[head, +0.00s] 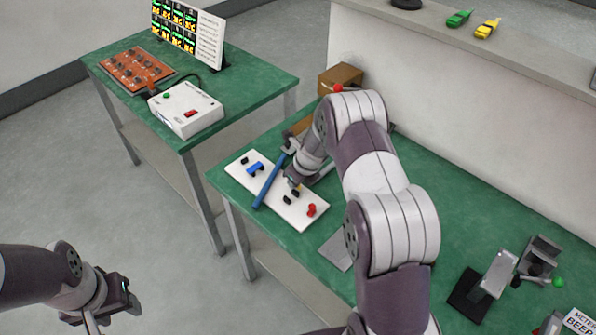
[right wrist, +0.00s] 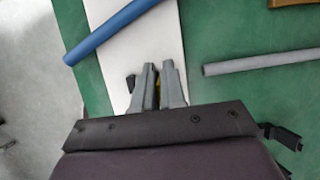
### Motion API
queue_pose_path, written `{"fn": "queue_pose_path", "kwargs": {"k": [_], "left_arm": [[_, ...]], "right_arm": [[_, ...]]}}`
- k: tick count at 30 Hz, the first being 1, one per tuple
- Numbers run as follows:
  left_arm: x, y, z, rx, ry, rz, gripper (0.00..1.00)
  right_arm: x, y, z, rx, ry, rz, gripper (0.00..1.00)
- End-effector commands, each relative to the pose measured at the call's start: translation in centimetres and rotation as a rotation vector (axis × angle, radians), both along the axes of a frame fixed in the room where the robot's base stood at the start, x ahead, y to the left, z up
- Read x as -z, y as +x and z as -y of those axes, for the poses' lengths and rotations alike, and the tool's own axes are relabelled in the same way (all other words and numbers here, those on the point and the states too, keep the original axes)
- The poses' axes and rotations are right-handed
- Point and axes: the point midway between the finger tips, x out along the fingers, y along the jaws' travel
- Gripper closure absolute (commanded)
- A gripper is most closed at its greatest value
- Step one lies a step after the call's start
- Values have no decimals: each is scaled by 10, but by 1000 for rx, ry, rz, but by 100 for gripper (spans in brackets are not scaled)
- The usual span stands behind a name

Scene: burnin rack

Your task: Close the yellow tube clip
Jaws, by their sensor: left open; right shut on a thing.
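The yellow tube clip (right wrist: 158,82) shows only as a small yellow patch between my right fingers in the right wrist view. In the head view I cannot make it out behind the gripper. My right gripper (right wrist: 160,75) is shut on it, low over the white board (head: 237,172). The right gripper also shows in the head view (head: 293,186). Whether the clip is closed cannot be told. My left gripper (head: 103,314) is open and empty, low at the left over the floor, away from the bench.
A blue tube (head: 270,181) lies across the board. A blue clip (head: 255,168) and a red clip (head: 311,210) are on the board. A grey tube (right wrist: 260,62) lies to the right. A metal fixture (head: 495,275) stands at the bench's right.

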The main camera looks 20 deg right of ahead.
Motion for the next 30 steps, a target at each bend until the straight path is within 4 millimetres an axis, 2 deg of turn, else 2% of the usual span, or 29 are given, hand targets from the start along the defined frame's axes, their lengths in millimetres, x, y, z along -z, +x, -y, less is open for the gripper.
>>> {"fn": "queue_pose_path", "kwargs": {"k": [1, 4, 16, 18, 27, 30], "left_arm": [[-12, 0, 0, 0, 0, 0, 51], [-18, 0, 0, 0, 0, 0, 51], [-18, 0, 0, 0, 0, -1, 51], [-18, 0, 0, 0, 0, 0, 51], [-18, 0, 0, 0, 0, 0, 51], [-20, 0, 0, 0, 0, 0, 51]], "right_arm": [[-6, -2, -5, -4, -42, 15, 100], [-3, -3, -7, -4, -122, 49, 100], [0, -2, -7, -2, -175, 73, 100], [0, -2, -7, -1, -175, 73, 71], [0, -3, -7, -1, -174, 73, 69], [-7, -5, -7, -1, -174, 74, 69]]}}
